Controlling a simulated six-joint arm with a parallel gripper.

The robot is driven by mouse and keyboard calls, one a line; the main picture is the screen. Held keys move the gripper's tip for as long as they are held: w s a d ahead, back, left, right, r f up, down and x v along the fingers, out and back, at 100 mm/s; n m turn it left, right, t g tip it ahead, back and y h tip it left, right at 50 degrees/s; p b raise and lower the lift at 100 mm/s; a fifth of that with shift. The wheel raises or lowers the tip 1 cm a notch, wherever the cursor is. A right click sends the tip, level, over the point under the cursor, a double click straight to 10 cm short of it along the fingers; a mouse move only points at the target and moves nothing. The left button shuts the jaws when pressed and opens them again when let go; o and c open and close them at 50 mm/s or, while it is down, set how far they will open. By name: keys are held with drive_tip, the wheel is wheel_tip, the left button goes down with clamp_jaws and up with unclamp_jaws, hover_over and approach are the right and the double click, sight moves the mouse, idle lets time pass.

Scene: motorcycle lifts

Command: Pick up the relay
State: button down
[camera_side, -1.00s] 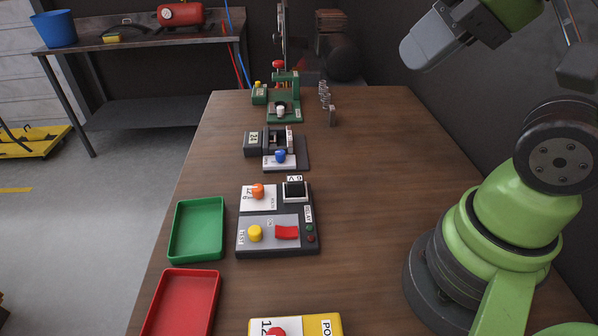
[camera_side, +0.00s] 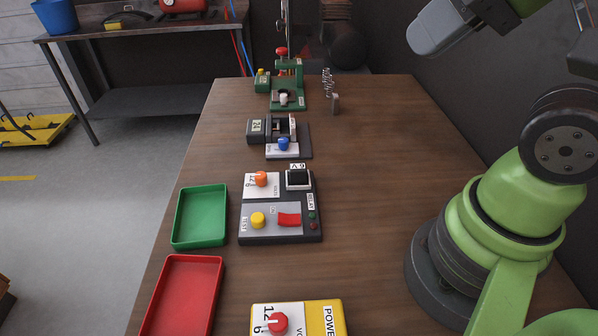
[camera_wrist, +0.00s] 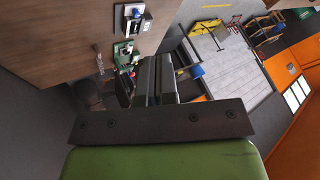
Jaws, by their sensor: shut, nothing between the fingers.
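The relay appears to be the black cube (camera_side: 298,178), seated upright on a white base at the back right of the dark test panel (camera_side: 280,238) in the side view. A label reading "RELAY" is on this panel's right edge, but I cannot confirm that the cube is the relay. My gripper (camera_wrist: 155,78) shows in the wrist view with its dark fingers together and nothing between them. It points away from the panel, over the table's far end and the floor. The cube cannot be made out in the wrist view.
The panel carries an orange knob (camera_side: 261,180), a yellow button (camera_side: 258,220) and a red rocker (camera_side: 289,219). A green tray (camera_side: 201,243) and a red tray (camera_side: 160,310) lie to its left. A yellow box (camera_side: 326,317) is in front. Table to the panel's right is clear.

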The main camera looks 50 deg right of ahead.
drive_tip(key=c, duration=0.7)
unclamp_jaws()
drive_tip(key=n+g+h, duration=0.2)
drive_tip(key=n+g, duration=0.4)
drive_tip(key=n, duration=0.5)
hover_over(298, 166)
wheel_tip(298, 166, down, 14)
drive_tip(key=f, duration=0.2)
drive_tip(key=f+n, duration=0.1)
drive_tip(key=f, duration=0.2)
drive_tip(key=f+n+g, duration=0.1)
drive_tip(key=f, duration=0.1)
drive_tip(key=shift+w+a+f, duration=0.25)
drive_tip(key=shift+w+f, duration=0.05)
drive_tip(key=shift+f, duration=0.1)
drive_tip(key=shift+s+d+f, duration=0.1)
drive_tip(key=shift+s+f, duration=0.05)
drive_tip(key=shift+f, duration=1.4)
drive_tip(key=shift+s+d+f, duration=0.1)
drive_tip(key=shift+s+f, duration=0.05)
drive_tip(key=shift+f, duration=1.4)
